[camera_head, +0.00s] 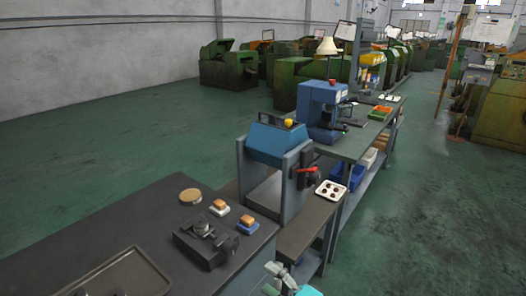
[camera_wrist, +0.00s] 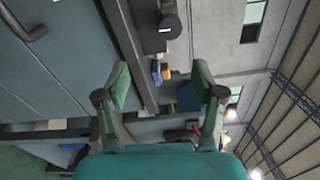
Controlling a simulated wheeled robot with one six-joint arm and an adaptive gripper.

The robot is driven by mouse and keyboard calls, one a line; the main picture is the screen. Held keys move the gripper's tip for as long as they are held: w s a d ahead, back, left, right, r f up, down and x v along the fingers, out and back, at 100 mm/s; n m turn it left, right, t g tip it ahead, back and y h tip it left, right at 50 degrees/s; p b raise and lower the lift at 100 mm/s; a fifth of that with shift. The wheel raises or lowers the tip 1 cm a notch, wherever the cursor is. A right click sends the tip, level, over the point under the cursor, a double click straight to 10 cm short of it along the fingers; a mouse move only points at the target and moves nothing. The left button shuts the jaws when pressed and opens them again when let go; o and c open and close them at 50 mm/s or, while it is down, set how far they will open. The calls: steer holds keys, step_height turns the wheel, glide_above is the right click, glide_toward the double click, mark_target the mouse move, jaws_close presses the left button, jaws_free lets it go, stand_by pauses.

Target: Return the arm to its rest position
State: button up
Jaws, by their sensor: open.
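My gripper (camera_head: 281,276) shows at the bottom edge of the head view, just off the right side of the dark bench, with part of my arm cut off by the frame. In the wrist view my gripper (camera_wrist: 160,82) has its two green-padded fingers wide apart. It is open and empty; what shows between the fingers is background behind it. The wrist picture is tilted, with the grey bench side (camera_wrist: 60,60) on the left and the roof at the right.
The dark bench (camera_head: 130,215) holds a tray (camera_head: 125,275), a black fixture (camera_head: 203,243), a round brass disc (camera_head: 190,195) and two small blocks. Beyond stand a blue machine (camera_head: 278,140) and a white tray (camera_head: 331,190). The green floor (camera_head: 420,230) at the right is clear.

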steer(key=s+d+f+t+h, duration=0.1)
steer(key=s+d+f+h, duration=0.45)
steer(key=s+f, duration=0.35)
steer(key=s+d+f+t+h, duration=0.1)
steer(key=s+d+f+h, duration=0.45)
steer(key=s, duration=0.55)
steer(key=s+d+r+n+h, duration=0.1)
steer(key=s+d+r+n, duration=0.15)
steer(key=s, duration=0.45)
steer(key=s+d+r+n+t+h, duration=0.1)
steer(key=s+r+n, duration=0.25)
steer(key=s, duration=0.35)
steer(key=s+d+r+n+h, duration=0.1)
steer(key=s+d+r+n, duration=0.1)
steer(key=s+n, duration=0.35)
steer(key=n+g+y, duration=0.3)
steer(key=n+y, duration=0.6)
steer(key=y, duration=0.5)
glide_toward(233, 250)
steer(key=shift+t, duration=0.3)
steer(key=x, duration=0.9)
steer(key=shift+w+a+f, duration=0.15)
steer(key=shift+a, duration=0.2)
